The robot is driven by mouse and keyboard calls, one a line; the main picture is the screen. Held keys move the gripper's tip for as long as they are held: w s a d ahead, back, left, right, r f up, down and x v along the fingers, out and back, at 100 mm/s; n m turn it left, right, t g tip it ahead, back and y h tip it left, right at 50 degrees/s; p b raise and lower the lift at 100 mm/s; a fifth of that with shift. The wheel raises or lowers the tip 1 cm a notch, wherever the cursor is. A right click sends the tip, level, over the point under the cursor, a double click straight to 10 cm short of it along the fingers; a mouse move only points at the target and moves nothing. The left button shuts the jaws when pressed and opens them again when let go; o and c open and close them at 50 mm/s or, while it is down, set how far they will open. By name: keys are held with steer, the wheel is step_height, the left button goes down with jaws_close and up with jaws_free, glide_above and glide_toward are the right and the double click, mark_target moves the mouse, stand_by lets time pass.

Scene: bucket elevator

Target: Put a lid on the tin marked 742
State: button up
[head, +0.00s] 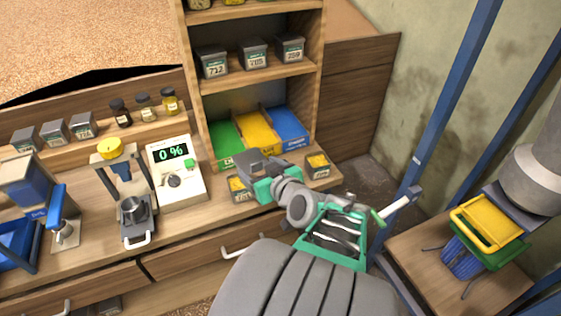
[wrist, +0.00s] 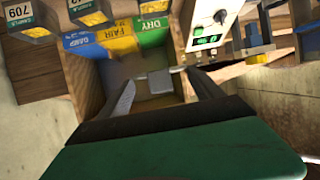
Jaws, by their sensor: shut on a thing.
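My gripper (head: 255,164) is over the back of the counter, in front of the three coloured bins. In the wrist view its fingers close on a small flat grey piece (wrist: 155,82), which looks like a lid. The head view does not show that piece clearly. Two open tins with yellow contents stand on the counter: the left tin (head: 239,190) is beside and partly behind my gripper, the right tin (head: 317,166) is clear of it. Their labels are too small to read in the head view. I cannot make out 742 on any tin.
Shelf tins (head: 254,55) read about 712, 705 and 709. Green (head: 226,140), yellow (head: 257,133) and blue (head: 288,129) bins sit below. A meter (head: 176,172) showing 0 %, several tins (head: 54,132) and small bottles stand left. A blue post (head: 440,120) rises at right.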

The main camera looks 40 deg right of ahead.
steer(key=w+d+f+b, duration=0.4)
steer(key=d+f+b, duration=0.7)
steer(key=d, duration=0.3)
steer(key=shift+f, duration=0.8)
steer(key=shift+f+b, duration=0.4)
steer(key=shift+b, duration=0.1)
steer(key=shift+f+b, duration=0.25)
steer(key=shift+b, duration=0.1)
steer(key=o, duration=1.3)
steer(key=shift+o, duration=0.2)
steer(key=shift+r, duration=0.1)
